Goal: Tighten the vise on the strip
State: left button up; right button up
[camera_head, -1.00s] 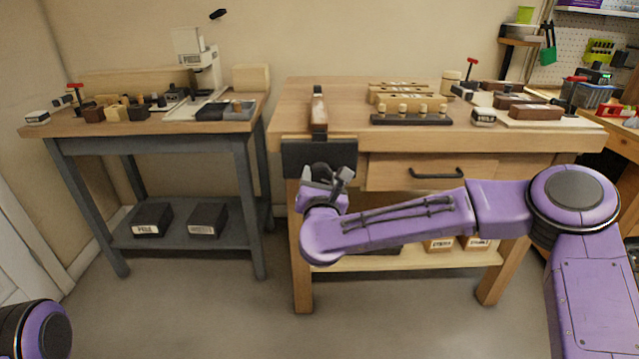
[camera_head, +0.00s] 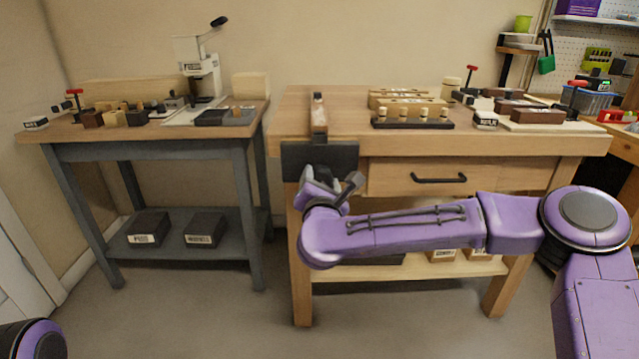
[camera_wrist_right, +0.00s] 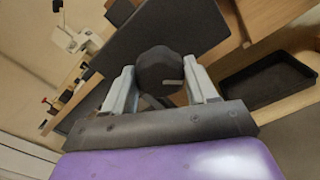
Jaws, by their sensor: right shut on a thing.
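The vise (camera_head: 345,158) is a dark plate on the front left of the wooden workbench. The strip (camera_head: 319,117) is a narrow brown piece with a pale top, standing above the vise at the bench edge. My right gripper (camera_head: 326,187) is in front of the vise plate, with a dark bar sticking out beside it. In the right wrist view its two grey fingers (camera_wrist_right: 162,82) are shut on a dark round knob (camera_wrist_right: 159,66) in front of the plate (camera_wrist_right: 150,40). My left gripper is out of view.
A drawer with a black handle (camera_head: 438,180) is right of the vise, above my right forearm. A pegged rack (camera_head: 412,124) and wooden blocks stand on the bench. A grey side table (camera_head: 150,140) with a press (camera_head: 200,75) stands at left, across a floor gap.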

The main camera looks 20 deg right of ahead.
jog(key=shift+f, duration=0.15)
jog(key=m+b, duration=0.4)
jog(key=b, duration=0.1)
dwell(0.6)
jog(key=o, duration=0.9)
